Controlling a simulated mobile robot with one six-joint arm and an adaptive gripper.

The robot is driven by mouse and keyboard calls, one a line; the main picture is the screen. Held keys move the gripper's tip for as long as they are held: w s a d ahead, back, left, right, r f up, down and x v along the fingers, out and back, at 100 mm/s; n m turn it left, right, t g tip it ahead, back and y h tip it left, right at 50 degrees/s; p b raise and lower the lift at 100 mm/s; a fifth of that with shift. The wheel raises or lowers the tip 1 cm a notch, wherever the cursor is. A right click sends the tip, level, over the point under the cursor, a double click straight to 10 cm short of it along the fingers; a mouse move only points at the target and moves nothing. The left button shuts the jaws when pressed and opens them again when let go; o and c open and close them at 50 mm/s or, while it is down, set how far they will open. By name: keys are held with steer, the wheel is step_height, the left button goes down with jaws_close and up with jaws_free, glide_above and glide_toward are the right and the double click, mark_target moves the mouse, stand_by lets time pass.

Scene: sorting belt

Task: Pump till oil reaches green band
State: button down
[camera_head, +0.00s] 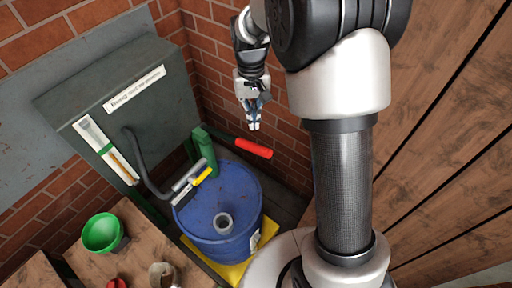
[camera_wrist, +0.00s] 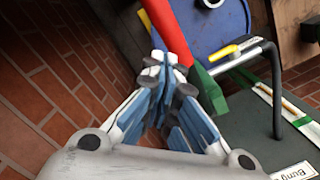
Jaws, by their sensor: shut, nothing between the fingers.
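The hand pump has a green body (camera_head: 203,148) and a lever with a red grip (camera_head: 254,148). It stands by the blue drum (camera_head: 222,192). A sight gauge (camera_head: 92,132) on the dark cabinet has a green band (camera_head: 105,149). An amber column shows below the band; its exact top is too small to read. My gripper (camera_head: 253,126) is shut and empty, just above the red grip in the head view. In the wrist view its fingertips (camera_wrist: 170,78) overlap the red grip (camera_wrist: 165,30); I cannot tell whether they touch it.
A bent dark hose (camera_head: 140,165) runs from the cabinet (camera_head: 165,95) toward the drum, near a yellow-handled tool (camera_head: 202,176). A green funnel (camera_head: 102,232) sits on the wooden bench (camera_head: 140,236). Brick wall (camera_head: 215,75) stands close behind my gripper.

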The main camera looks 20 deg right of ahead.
steer(key=shift+w+r, duration=0.2)
steer(key=shift+r, duration=1.55)
steer(key=s+r+t+b, duration=0.3)
steer(key=s+r+b, duration=0.3)
steer(key=s, duration=0.7)
steer(key=s+f+n+t+b, duration=0.1)
steer(key=s+f+t, duration=0.1)
steer(key=s, duration=1)
steer(key=shift+a+f+t+b, duration=0.15)
steer(key=shift+t+b, duration=0.25)
